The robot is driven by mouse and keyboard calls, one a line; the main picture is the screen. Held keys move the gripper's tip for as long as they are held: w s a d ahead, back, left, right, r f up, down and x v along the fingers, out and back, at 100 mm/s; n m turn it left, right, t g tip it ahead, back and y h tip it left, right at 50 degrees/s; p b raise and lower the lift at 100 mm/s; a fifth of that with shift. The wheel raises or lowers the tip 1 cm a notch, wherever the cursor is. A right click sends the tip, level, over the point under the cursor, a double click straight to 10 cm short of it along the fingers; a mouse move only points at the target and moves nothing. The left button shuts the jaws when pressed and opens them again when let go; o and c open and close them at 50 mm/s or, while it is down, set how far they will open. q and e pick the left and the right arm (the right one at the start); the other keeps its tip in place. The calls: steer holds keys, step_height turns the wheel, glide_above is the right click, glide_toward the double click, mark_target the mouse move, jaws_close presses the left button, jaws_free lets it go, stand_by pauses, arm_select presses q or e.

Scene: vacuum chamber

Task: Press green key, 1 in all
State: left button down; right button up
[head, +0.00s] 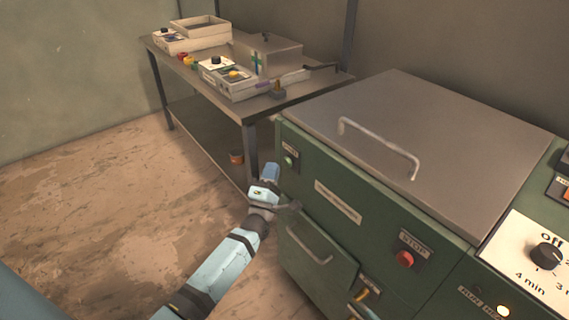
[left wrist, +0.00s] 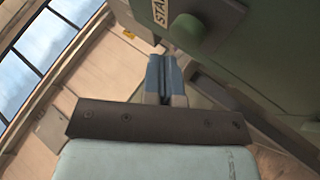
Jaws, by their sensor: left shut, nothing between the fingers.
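The green key (head: 290,161) is a round button on the front of the green machine, near its left corner, under a small label. In the left wrist view the green key (left wrist: 186,31) is a round knob beside a label reading "STA…". My left gripper (head: 270,172) is shut and empty, just left of the key in the head view. In the left wrist view the shut fingertips (left wrist: 163,62) are just below and left of the key. I cannot tell whether they touch it.
The green machine (head: 340,238) has a lid with a handle (head: 380,142), a red stop button (head: 403,259) and a dial (head: 546,256). A metal table (head: 200,88) with several devices stands behind. The floor (head: 90,190) at left is clear.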

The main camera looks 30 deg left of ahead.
arm_select(q)
steer(key=shift+w+d, duration=0.15)
steer(key=shift+w, duration=0.25)
steer(key=shift+w+d+b, duration=0.2)
steer(key=shift+w+b, duration=0.1)
steer(key=shift+w, duration=0.1)
stand_by(0.8)
steer(key=shift+s, duration=0.1)
steer(key=shift+s+a+p, duration=0.35)
steer(key=shift+s, duration=0.35)
steer(key=shift+s, duration=0.1)
steer(key=s, duration=0.1)
steer(key=s+a+p, duration=0.1)
steer(key=s, duration=0.1)
steer(key=s+a, duration=0.1)
steer(key=shift+s+p, duration=0.25)
steer(key=shift+p, duration=0.05)
